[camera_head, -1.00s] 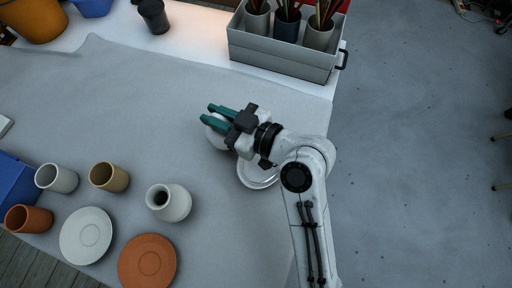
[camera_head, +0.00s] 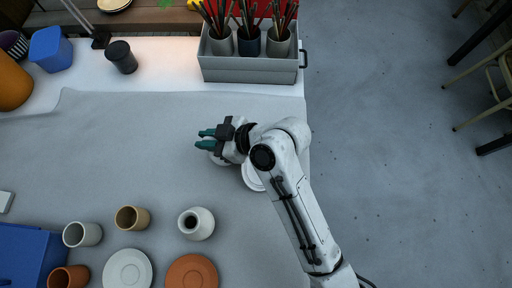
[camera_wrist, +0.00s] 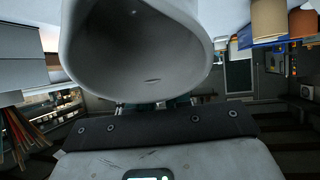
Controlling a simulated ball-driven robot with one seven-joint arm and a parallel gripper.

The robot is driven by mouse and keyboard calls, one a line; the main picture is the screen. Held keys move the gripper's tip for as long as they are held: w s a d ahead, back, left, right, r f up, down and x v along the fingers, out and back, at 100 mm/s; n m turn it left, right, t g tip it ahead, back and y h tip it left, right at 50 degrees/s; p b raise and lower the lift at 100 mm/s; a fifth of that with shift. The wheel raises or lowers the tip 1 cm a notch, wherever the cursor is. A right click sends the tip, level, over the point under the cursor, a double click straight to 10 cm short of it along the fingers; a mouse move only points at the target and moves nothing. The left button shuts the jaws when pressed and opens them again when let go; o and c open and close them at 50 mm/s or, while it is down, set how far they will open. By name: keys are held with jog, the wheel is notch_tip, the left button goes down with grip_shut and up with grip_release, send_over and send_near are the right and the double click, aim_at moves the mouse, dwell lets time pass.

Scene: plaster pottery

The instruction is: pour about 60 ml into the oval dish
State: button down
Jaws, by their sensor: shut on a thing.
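My gripper (camera_head: 206,139), with teal fingers, is shut on a pale vessel (camera_head: 219,160). In the head view most of the vessel is hidden below the fingers. In the wrist view the vessel (camera_wrist: 140,50) fills the upper middle, its wide round mouth facing the camera. Its inside looks grey and smooth, and I cannot tell how much it holds. A white dish (camera_head: 252,178) lies on the cloth just right of the vessel, partly covered by my arm. Its full outline is hidden, so I cannot tell whether it is oval.
A white vase (camera_head: 196,224), tan cup (camera_head: 132,218), white cup (camera_head: 82,234), terracotta cup (camera_head: 68,278), white plate (camera_head: 127,270) and terracotta plate (camera_head: 192,272) stand at the front. A grey caddy (camera_head: 250,69) of brush pots stands behind. The cloth's left middle is clear.

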jog(key=shift+w+a+f+h, duration=0.1)
jog(key=shift+a+f+h, duration=0.05)
jog(key=shift+a+h, duration=0.15)
jog(key=shift+a+p, duration=0.15)
jog(key=shift+p, duration=0.25)
dwell(1.5)
